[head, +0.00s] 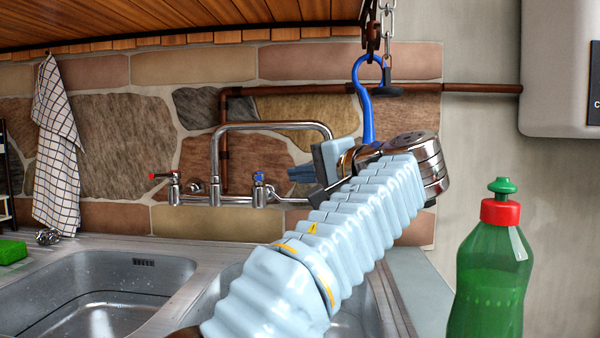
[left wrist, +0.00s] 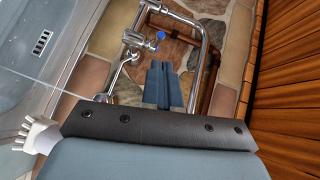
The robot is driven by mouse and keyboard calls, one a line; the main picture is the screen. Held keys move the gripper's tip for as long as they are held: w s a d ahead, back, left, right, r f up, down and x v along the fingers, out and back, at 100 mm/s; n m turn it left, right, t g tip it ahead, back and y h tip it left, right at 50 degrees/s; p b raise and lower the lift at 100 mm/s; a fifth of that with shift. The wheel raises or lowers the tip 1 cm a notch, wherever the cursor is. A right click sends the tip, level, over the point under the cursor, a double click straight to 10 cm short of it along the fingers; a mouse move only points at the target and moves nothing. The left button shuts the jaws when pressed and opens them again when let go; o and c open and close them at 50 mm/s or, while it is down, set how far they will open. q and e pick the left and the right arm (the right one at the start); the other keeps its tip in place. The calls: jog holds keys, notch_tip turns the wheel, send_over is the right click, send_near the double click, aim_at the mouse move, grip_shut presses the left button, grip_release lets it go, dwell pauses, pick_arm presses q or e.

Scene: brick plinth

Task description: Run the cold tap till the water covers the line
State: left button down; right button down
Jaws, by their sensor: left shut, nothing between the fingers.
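The chrome mixer tap (head: 216,160) stands against the stone wall, with a red-marked handle (head: 160,176) on its left and the blue-marked cold handle (head: 259,178) on its right. Its spout arches right and its end is hidden behind my left gripper (head: 300,173). That gripper is shut and empty, just right of the cold handle in the head view. In the left wrist view its shut fingers (left wrist: 163,86) point toward the cold handle (left wrist: 160,36), with a gap between them. The right basin (head: 225,283) is largely covered by my arm. I see no line or running water. My right gripper is out of view.
A green bottle (head: 492,270) with a red collar stands at the front right. The left basin (head: 95,295) is open. A green sponge (head: 12,251) and checked towel (head: 60,150) are at the left.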

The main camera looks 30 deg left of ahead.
aim_at(259, 175)
pick_arm(q)
jog(key=p+x, duration=0.1)
jog(key=x, duration=0.6)
jog(key=shift+a, duration=0.3)
jog(key=shift+w, duration=0.1)
jog(key=s+a+t+b, duration=0.1)
jog(key=b, duration=0.1)
jog(key=s+a+m+t+b, duration=0.1)
jog(key=b, duration=0.2)
jog(key=shift+s+a+f+m+h, duration=0.1)
jog(key=shift+s+m+h, duration=0.2)
